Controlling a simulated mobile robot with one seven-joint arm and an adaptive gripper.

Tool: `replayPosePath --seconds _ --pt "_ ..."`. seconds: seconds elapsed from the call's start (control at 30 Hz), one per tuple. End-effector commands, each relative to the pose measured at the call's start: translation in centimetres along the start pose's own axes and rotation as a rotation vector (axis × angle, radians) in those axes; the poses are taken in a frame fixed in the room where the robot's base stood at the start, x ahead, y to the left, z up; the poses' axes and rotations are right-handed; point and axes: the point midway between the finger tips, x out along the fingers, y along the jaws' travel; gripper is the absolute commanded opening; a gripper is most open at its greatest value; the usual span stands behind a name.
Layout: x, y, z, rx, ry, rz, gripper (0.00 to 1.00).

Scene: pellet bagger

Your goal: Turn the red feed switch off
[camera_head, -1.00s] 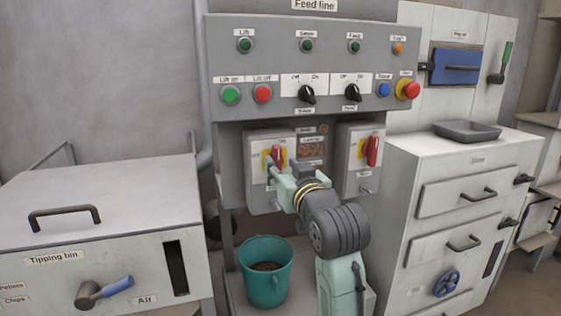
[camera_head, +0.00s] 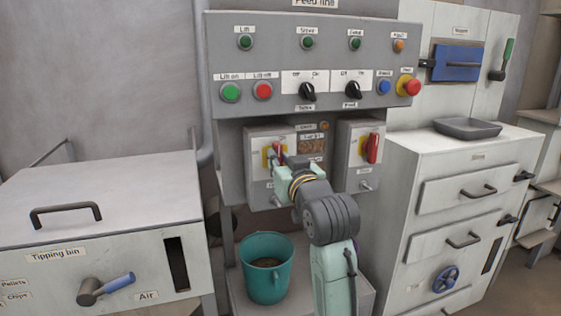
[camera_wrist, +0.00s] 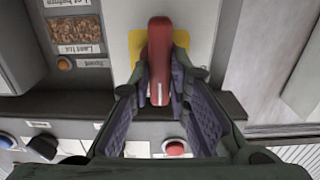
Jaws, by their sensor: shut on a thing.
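A red switch handle (camera_head: 278,150) stands out from a yellow plate on the left of two grey switch boxes (camera_head: 259,180) under the control panel. A second red switch handle (camera_head: 372,148) is on the right box. The lettering on both boxes is too small to read. In the wrist view the left box's red handle (camera_wrist: 159,45) lies roughly upright in the picture, over its yellow plate (camera_wrist: 181,39). My gripper (camera_wrist: 160,82) is shut on this handle, one finger on each side. In the head view my gripper (camera_head: 282,164) partly hides it.
A pellet window (camera_head: 312,145) lies between the boxes. The panel above holds black knobs (camera_head: 307,91), several buttons and a red button on yellow (camera_head: 408,86). A teal bucket (camera_head: 266,270) stands below. A tipping bin (camera_head: 90,220) is left, a drawer cabinet (camera_head: 460,200) right.

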Motion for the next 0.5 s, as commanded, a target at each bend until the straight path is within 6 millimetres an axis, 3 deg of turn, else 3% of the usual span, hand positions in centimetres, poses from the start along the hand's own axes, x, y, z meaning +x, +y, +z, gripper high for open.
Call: replayPosePath --seconds 0.5 --pt "-0.02 -0.01 0.05 -0.027 0.0 0.0 0.0"
